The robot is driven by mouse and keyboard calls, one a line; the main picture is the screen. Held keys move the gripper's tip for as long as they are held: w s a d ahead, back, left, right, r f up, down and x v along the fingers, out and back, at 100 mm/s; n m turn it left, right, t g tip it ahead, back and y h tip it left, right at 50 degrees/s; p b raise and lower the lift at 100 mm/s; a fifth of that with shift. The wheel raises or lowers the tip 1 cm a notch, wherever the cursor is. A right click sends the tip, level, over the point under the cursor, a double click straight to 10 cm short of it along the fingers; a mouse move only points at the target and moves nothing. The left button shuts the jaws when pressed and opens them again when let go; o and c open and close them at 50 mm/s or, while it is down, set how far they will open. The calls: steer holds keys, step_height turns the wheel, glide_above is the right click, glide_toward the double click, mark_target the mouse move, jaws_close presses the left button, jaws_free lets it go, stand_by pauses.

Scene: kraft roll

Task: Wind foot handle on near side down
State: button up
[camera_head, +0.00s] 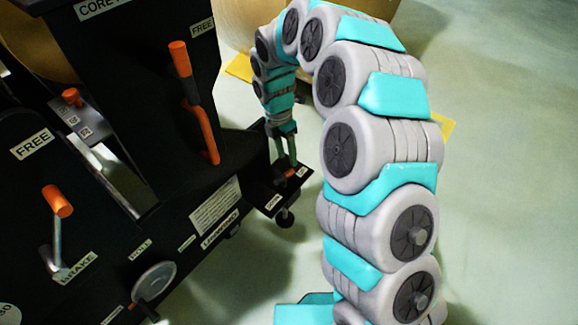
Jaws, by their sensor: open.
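A small orange-red handle (291,173) sits on top of a black bracket (262,196) that juts from the near corner of the black machine. A dark foot (285,217) hangs under this bracket, above or on the floor. My gripper (287,163) points down over the bracket, with its two thin fingers apart, one on each side of the handle's area. I cannot tell whether the fingers touch the handle. The bracket carries small labels, too small to read surely. My own arm arches from the bottom centre up and over to the gripper.
The black machine (190,190) fills the left, with an orange upright lever (194,100), an orange-knobbed brake lever (57,205) and a grey handwheel (154,281). A brown kraft roll (250,22) stands behind. Pale floor (500,150) is open on the right.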

mark_target(290, 171)
steer(key=shift+s+d+f, duration=0.1)
steer(key=shift+s+f, duration=0.05)
steer(key=shift+f, duration=0.7)
steer(key=shift+s+d+f, duration=0.1)
steer(key=shift+d+f, duration=0.05)
steer(key=shift+f, duration=0.7)
steer(key=shift+s+d+f, duration=0.1)
steer(key=shift+s+f, duration=0.05)
steer(key=shift+f, duration=0.7)
steer(key=shift+c, duration=0.2)
jaws_close()
